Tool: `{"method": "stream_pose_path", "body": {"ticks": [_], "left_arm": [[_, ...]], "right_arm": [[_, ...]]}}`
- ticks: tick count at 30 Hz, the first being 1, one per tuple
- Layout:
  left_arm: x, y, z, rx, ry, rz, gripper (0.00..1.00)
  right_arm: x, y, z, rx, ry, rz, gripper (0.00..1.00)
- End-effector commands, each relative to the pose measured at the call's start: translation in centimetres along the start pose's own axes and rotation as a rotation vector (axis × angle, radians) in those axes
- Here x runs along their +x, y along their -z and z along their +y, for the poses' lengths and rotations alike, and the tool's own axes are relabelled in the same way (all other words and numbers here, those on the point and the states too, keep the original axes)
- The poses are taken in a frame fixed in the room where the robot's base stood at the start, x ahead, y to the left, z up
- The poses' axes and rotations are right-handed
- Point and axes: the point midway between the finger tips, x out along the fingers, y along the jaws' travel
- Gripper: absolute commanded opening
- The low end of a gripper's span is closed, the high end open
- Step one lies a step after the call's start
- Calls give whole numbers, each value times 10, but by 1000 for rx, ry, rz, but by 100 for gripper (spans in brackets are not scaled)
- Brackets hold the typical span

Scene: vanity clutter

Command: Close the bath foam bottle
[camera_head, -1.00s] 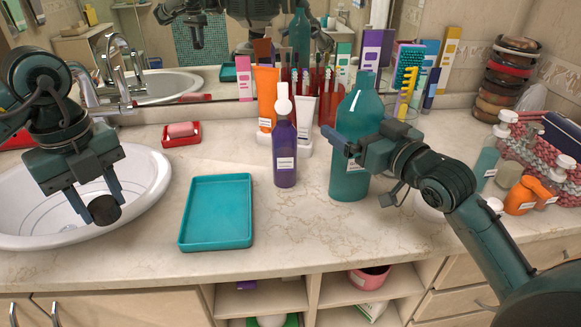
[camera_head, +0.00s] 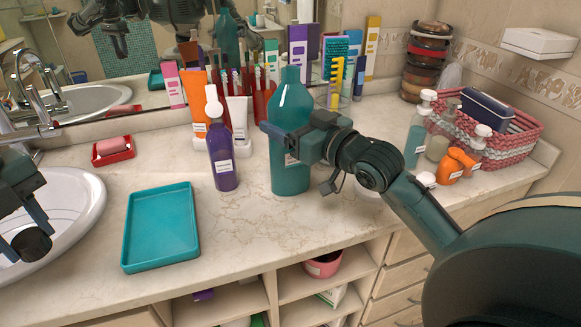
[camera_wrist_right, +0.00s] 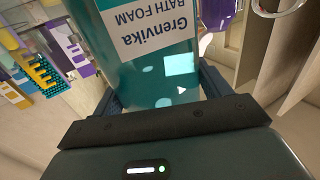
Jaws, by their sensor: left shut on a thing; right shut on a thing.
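The bath foam bottle (camera_head: 291,108) is a tall teal bottle standing upright on the counter. Its narrow neck shows no dark cap on top. My right gripper (camera_head: 288,142) is shut on the bottle's upper body. In the right wrist view the bottle (camera_wrist_right: 160,75) fills the space between the fingers, and its label reads "Grenvika BATH FOAM", upside down. My left gripper (camera_head: 22,238) is at the left edge, over the sink, shut on a small dark round cap (camera_head: 33,246). It is well apart from the bottle. Part of the left arm is cut off by the frame.
A purple bottle (camera_head: 222,160) with a white top stands just left of the bath foam bottle. Tubes and brushes stand behind by the mirror. A teal tray (camera_head: 132,248) lies empty in front. A woven basket (camera_head: 517,140) and small bottles stand at the right. The sink (camera_head: 85,215) is at the left.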

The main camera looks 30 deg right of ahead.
Motion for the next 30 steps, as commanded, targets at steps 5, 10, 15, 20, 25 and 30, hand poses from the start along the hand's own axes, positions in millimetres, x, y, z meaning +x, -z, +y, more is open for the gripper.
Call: {"method": "stream_pose_path", "body": {"ticks": [5, 10, 15, 20, 25, 30], "left_arm": [[0, 0, 0, 0, 0, 0, 17], [0, 0, 0, 0, 0, 0, 17], [0, 0, 0, 0, 0, 0, 17], [-2, 0, 0, 0, 0, 0, 17], [-7, 0, 0, 0, 0, 0, 17], [-11, 0, 0, 0, 0, 0, 17]], "right_arm": [[0, 0, 0, -1, 0, -1, 33], [0, 2, 0, -2, 0, 4, 21], [0, 2, 0, -2, 0, 4, 21], [0, 16, 0, -4, 1, 9, 21], [0, 49, 0, -7, 0, 12, 21], [0, 81, 0, -5, -1, 10, 21]]}}
